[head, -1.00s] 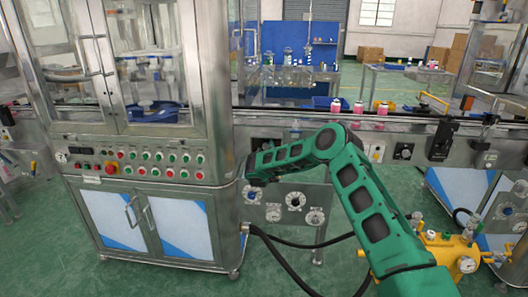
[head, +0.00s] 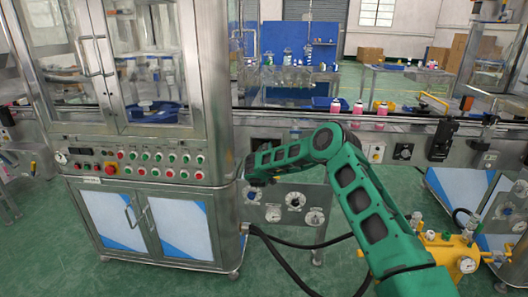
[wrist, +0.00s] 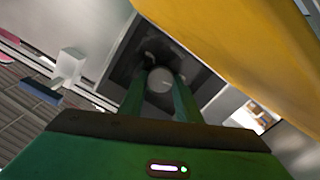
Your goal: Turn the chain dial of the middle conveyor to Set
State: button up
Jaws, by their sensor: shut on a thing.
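The chain dial (wrist: 160,79) shows in the wrist view as a round light-grey knob on a dark square plate (wrist: 205,82). My gripper (wrist: 160,88) has its two green fingers on either side of the knob and is shut on it. The dial's marks are too dark and small to read, so I cannot tell its setting. In the head view my gripper (head: 250,172) is at the conveyor front (head: 345,148), just right of the steel cabinet. The dial is hidden there by my arm.
The steel machine cabinet (head: 130,195) with buttons stands close on the left. A lower panel with round gauges (head: 295,201) sits below my forearm. Pink-white cans (head: 358,107) stand on the conveyor. A yellow surface (wrist: 250,45) is close at upper right in the wrist view.

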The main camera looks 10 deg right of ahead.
jog(key=m, duration=0.7)
jog(key=shift+a+f, duration=0.1)
jog(key=shift+a, duration=0.05)
jog(key=m, duration=0.3)
jog(key=shift+s+m, duration=0.1)
jog(key=shift+m, duration=0.3)
jog(key=shift+f+m, duration=0.1)
jog(key=shift+m, duration=1.6)
jog(key=o, duration=0.8)
jog(key=shift+f, duration=0.1)
jog(key=shift+o, duration=1.3)
jog(key=shift+d, duration=0.2)
jog(key=v, duration=1)
jog(key=shift+s+a, duration=0.15)
jog(key=shift+s, duration=0.1)
